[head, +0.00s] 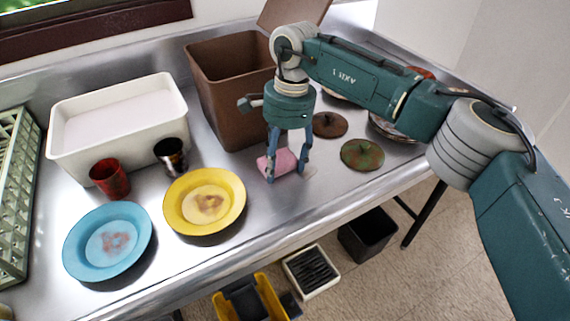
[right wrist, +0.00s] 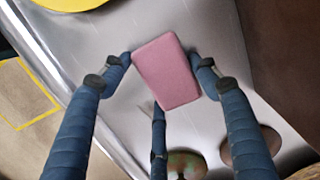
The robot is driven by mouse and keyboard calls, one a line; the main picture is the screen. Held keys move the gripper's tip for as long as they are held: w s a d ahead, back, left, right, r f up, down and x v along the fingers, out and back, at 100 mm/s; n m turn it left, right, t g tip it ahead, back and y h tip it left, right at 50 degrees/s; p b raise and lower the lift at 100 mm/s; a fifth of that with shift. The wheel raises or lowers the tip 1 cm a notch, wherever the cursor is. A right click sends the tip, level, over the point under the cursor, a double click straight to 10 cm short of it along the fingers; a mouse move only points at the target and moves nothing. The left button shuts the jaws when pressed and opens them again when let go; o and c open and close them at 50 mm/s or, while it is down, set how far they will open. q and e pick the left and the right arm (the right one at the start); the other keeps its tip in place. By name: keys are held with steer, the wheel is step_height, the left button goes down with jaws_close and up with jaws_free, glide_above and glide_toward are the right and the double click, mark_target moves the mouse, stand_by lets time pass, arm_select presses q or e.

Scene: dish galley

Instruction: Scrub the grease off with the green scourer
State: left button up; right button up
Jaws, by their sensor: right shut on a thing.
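My right gripper (head: 286,174) is shut on a pink block-shaped pad (head: 279,163), low over the steel counter near its front edge. In the right wrist view the pad (right wrist: 167,71) sits between the fingers, its pink face showing; I see no green on it. A yellow plate (head: 237,195) with a brown stain lies left of the gripper. A blue plate (head: 78,247) with a reddish stain lies farther left. A greenish-brown round disc (head: 362,154) lies right of the gripper; I cannot tell whether it is a scourer. My left gripper is out of view.
A white basin (head: 70,150), a red cup (head: 110,179) and a dark cup (head: 172,157) stand left. A brown bin (head: 219,105) stands behind the gripper. A brown disc (head: 329,125) lies right. A green rack (head: 14,190) is far left.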

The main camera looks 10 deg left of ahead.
steer(key=shift+w+a+p, duration=0.4)
steer(key=shift+w+a, duration=0.35)
steer(key=shift+w, duration=0.3)
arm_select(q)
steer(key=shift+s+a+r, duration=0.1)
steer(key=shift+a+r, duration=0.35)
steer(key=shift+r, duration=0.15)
arm_select(e)
steer(key=shift+w+a, duration=0.4)
steer(key=shift+w, duration=0.2)
arm_select(q)
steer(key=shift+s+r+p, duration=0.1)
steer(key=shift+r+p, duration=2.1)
steer(key=shift+p, duration=0.2)
arm_select(e)
steer(key=shift+r, duration=3)
step_height(320, 180, up, 3)
steer(key=p, duration=0.2)
steer(key=shift+r+p, duration=0.1)
steer(key=shift+p, duration=0.3)
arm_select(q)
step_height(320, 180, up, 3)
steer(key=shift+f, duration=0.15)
arm_select(e)
steer(key=shift+d, duration=0.15)
